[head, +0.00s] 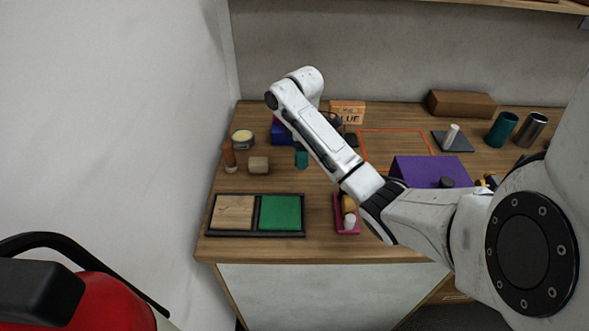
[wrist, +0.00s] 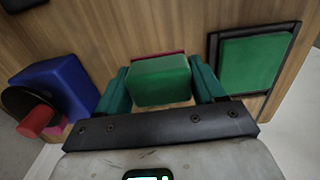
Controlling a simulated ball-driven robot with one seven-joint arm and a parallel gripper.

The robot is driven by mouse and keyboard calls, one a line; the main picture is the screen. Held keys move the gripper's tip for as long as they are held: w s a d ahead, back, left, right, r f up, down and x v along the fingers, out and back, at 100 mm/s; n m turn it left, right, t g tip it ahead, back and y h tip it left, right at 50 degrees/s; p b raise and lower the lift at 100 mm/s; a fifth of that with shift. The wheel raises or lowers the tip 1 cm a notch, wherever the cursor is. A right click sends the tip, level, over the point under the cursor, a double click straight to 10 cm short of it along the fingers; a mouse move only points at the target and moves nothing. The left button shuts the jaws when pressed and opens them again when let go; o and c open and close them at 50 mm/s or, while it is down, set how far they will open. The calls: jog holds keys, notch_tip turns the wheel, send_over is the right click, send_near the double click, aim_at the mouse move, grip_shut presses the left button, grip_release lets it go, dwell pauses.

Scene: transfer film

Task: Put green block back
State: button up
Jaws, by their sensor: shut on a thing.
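The green block (wrist: 160,82) is between the teal fingers of my gripper (wrist: 158,68) in the wrist view, which are shut on it. In the head view, one teal fingertip of my gripper (head: 301,159) shows above the table, left of my forearm; I cannot make out the block there. A black two-part tray (head: 257,234) lies at the front left of the table. Its left part holds a wood-coloured square (head: 233,212). Its right part shows a green square (head: 281,212), which also shows at the right in the wrist view (wrist: 252,64), apart from the block.
A tan cylinder (head: 259,165), a brown bottle (head: 229,158) and a jar (head: 242,139) stand behind the tray. A blue box (head: 280,133) is near my gripper. A pink tray (head: 337,214) with small items lies right of the black tray. A purple box (head: 430,170) stands further right.

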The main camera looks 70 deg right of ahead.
aim_at(294, 171)
jog(key=shift+w+d+f+b, duration=0.15)
jog(key=shift+w+f+b, duration=0.2)
jog(key=shift+f+b, duration=0.2)
jog(key=shift+w+d+f+b, duration=0.15)
jog(key=shift+w+f+b, duration=0.25)
jog(key=shift+f, duration=0.15)
jog(key=shift+w+d+f, duration=0.3)
jog(key=shift+w+f, duration=0.25)
jog(key=shift+w+d+f, duration=0.1)
jog(key=shift+w+f, duration=0.05)
jog(key=shift+f, duration=1.55)
jog(key=shift+f, duration=0.1)
jog(key=o, duration=0.9)
jog(key=shift+o, duration=0.2)
notch_tip(294, 171, up, 12)
jog(key=p, duration=0.5)
